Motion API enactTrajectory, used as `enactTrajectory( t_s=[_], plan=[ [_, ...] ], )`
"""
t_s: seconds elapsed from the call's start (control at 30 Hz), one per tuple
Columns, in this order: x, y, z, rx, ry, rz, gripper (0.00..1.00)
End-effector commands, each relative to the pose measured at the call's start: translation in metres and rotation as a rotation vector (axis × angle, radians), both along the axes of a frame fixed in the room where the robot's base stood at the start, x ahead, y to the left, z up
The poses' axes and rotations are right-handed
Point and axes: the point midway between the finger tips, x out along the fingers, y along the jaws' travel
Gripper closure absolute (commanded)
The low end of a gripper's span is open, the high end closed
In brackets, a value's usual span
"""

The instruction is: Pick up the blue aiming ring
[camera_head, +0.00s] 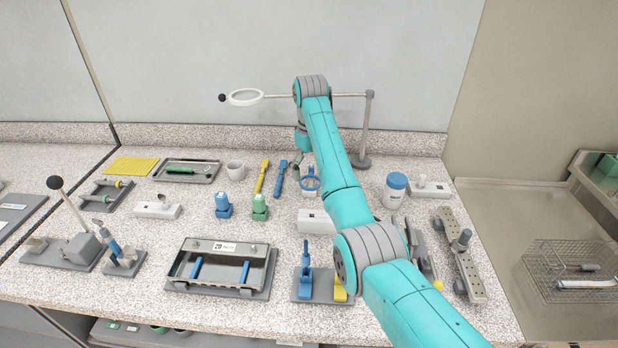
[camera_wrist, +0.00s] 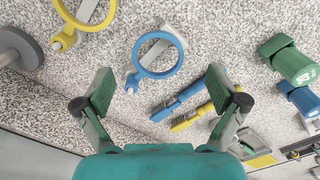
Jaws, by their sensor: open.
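The blue aiming ring (camera_wrist: 137,62) is in the upper middle of the wrist view, with a small blue knob at its lower left and a pale block partly behind it. In the head view the ring (camera_head: 310,184) is just left of my arm. My gripper (camera_wrist: 159,85) is open and empty, its two fingers spread on either side, below the ring in the picture and apart from it. In the head view my gripper (camera_head: 297,160) is small and partly hidden by my arm.
A yellow ring (camera_wrist: 72,20) is left of the blue one. Blue (camera_wrist: 178,102) and yellow (camera_wrist: 192,118) tools lie to its right. Green (camera_wrist: 290,62) and blue (camera_wrist: 301,98) bottles stand further right. A stand post (camera_head: 367,125) rises behind; a white jar (camera_head: 394,192) is right of my arm.

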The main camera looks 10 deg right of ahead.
Motion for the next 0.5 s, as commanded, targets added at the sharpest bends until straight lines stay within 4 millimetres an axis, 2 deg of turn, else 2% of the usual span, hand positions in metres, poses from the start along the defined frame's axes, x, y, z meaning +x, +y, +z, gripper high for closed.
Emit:
enactTrajectory(
  t_s=[0.03, 0.23, 0.5],
  plan=[
    [-0.004, -0.003, -0.009, 0.000, 0.002, -0.001, 0.04],
    [-0.009, -0.008, -0.032, 0.000, 0.001, 0.001, 0.04],
    [-0.010, -0.009, -0.038, 0.000, 0.000, 0.001, 0.04]
  ],
)
